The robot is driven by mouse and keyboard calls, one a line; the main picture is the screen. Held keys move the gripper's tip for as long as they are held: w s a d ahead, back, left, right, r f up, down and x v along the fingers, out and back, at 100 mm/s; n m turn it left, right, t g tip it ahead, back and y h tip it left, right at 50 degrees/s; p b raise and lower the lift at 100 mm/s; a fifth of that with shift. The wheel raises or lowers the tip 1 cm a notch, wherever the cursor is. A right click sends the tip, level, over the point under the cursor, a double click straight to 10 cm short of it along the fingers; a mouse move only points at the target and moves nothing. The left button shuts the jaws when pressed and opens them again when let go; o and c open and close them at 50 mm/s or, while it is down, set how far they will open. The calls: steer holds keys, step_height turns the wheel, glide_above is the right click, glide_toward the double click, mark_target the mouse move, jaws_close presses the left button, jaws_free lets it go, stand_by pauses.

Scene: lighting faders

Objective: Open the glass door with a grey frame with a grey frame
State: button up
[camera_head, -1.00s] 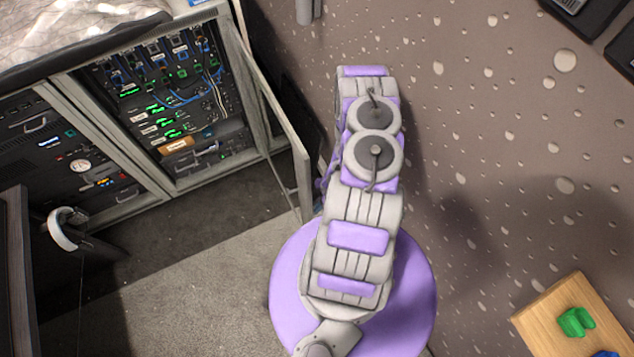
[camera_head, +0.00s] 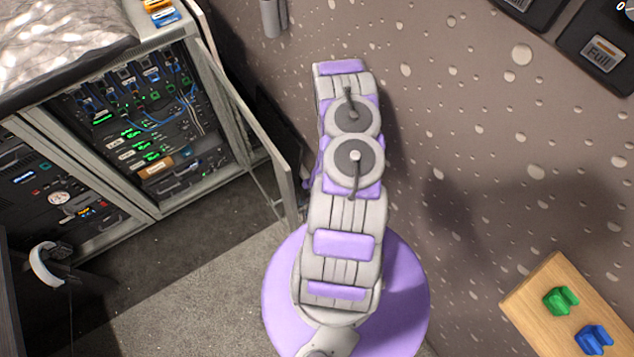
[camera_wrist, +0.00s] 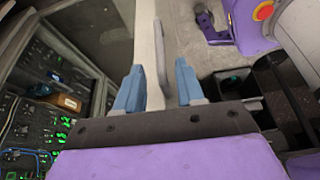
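The glass door with a grey frame (camera_head: 262,130) stands swung out from the right side of the rack cabinet, so the cabinet's inside shows. It also shows in the wrist view as a pane at upper left with a pale frame edge (camera_wrist: 147,50). A slim handle-like strip stands on that edge. My gripper (camera_wrist: 157,84) is open, with its blue fingers on either side of the frame edge. The left finger looks very close to the frame; I cannot tell if it touches. In the head view my gripper is hidden behind my arm.
The rack cabinet (camera_head: 140,212) holds cabled units with green lights. Headphones (camera_head: 45,263) hang at lower left. A wooden board (camera_head: 530,300) with green and blue clips is on the speckled wall at lower right. Grey carpet (camera_head: 190,300) lies clear before the cabinet.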

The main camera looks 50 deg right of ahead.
steer(key=p+v, duration=0.3)
steer(key=v, duration=1)
steer(key=shift+d, duration=0.1)
